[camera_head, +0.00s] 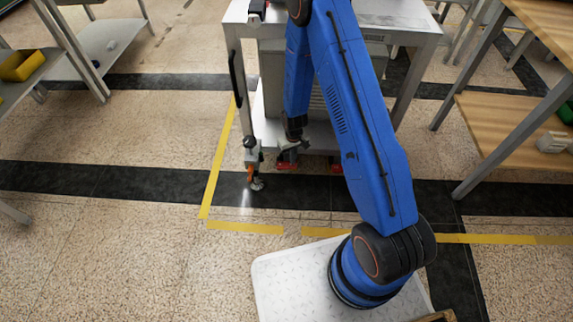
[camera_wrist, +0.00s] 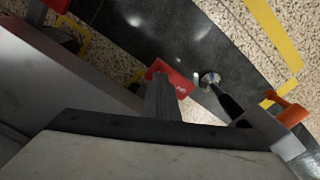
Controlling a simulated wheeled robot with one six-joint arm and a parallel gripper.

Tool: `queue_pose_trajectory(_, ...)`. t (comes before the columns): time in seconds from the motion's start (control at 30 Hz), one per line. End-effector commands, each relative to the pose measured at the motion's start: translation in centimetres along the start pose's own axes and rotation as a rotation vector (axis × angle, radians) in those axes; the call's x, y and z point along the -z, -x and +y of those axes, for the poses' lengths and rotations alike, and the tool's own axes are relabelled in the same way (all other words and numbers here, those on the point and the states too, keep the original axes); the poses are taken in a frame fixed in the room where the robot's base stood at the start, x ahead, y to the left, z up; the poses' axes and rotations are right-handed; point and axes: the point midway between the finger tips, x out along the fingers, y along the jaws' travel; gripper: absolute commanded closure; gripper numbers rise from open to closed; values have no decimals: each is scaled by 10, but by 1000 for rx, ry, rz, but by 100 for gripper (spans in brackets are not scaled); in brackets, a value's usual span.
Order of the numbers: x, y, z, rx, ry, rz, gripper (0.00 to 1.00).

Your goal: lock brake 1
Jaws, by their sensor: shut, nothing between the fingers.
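A grey-white wheeled cart (camera_head: 392,34) stands in front of me, with red parts low at its base. One red pedal (camera_head: 287,163) lies just below my gripper (camera_head: 295,138); a second red part (camera_head: 336,165) lies further right. In the wrist view a red pedal (camera_wrist: 180,82) shows right beside my gripper (camera_wrist: 163,98), whose fingers are shut and empty. I cannot tell whether they touch it. An orange part (camera_wrist: 291,111) shows at the right; in the head view an orange part (camera_head: 250,174) sits on the cart's front-left leg. No number on the brakes is readable.
A black floor band (camera_head: 120,178) and yellow tape (camera_head: 218,165) run around the cart. A shelf (camera_head: 112,40) with a yellow bin (camera_head: 20,64) stands left. A wooden bench (camera_head: 515,125) stands right. The floor left of the cart is clear.

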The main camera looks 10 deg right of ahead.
Motion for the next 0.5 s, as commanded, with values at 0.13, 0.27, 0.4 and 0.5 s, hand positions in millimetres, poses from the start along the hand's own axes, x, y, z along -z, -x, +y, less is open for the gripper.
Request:
queue_pose_trajectory(0.13, 0, -1, 0, 0, 0, 0, 100)
queue_pose_trajectory(0.27, 0, -2, 0, 0, 0, 0, 100)
queue_pose_trajectory(0.4, 0, -4, 0, 0, 0, 0, 100)
queue_pose_trajectory(0.5, 0, -5, 0, 0, 0, 0, 100)
